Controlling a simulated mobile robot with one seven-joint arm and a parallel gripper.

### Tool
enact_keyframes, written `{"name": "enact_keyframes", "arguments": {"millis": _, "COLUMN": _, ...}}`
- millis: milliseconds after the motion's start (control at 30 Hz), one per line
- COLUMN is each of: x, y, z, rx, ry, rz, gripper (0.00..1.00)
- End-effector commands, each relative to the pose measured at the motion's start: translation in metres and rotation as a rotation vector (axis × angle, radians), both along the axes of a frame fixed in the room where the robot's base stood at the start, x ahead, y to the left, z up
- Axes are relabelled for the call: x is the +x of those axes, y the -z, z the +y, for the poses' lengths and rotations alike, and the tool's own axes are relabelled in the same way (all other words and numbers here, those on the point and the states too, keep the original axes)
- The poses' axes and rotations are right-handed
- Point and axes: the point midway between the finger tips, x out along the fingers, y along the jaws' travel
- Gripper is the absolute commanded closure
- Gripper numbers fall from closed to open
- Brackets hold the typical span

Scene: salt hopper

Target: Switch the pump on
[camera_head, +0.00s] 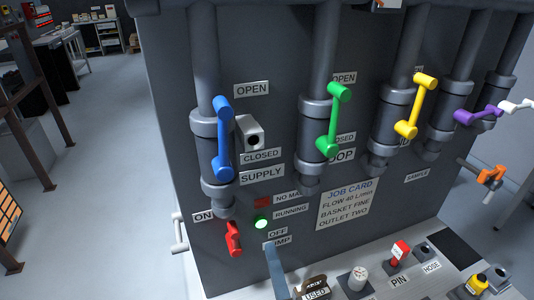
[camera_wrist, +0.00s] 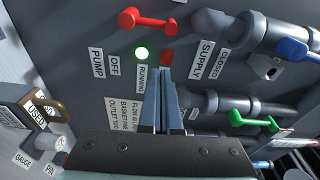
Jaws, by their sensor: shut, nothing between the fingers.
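The pump's red lever (camera_head: 234,238) is at the panel's lower left, just right of and below the ON label (camera_head: 203,217). It lies lengthwise up-down in the head view and also shows at the top of the wrist view (camera_wrist: 147,20). The OFF label (camera_head: 278,233) is to its right, with the PUMP label (camera_wrist: 97,62) below that. The green lamp (camera_head: 260,222) beside RUNNING is lit; the red lamp (camera_head: 262,202) above it looks dull. My gripper (camera_head: 269,246) is shut and empty, in front of the PUMP label. Its fingertips (camera_wrist: 161,74) are apart from the lever.
Blue (camera_head: 222,140), green (camera_head: 333,122) and yellow (camera_head: 416,105) valve levers are on pipes above and to the right. A job card (camera_head: 347,203) is right of the lamps.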

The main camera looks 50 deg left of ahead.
Motion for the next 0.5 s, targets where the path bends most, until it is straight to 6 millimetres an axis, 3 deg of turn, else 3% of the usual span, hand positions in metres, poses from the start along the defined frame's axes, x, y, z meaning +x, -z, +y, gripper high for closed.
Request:
{"name": "enact_keyframes", "arguments": {"millis": 200, "x": -0.015, "y": 0.001, "z": -0.026, "rx": -0.001, "ry": 0.002, "rz": 0.0, "gripper": 1.0}}
{"name": "enact_keyframes", "arguments": {"millis": 500, "x": -0.019, "y": -0.001, "z": -0.032, "rx": -0.001, "ry": 0.0, "rz": -0.001, "gripper": 1.0}}
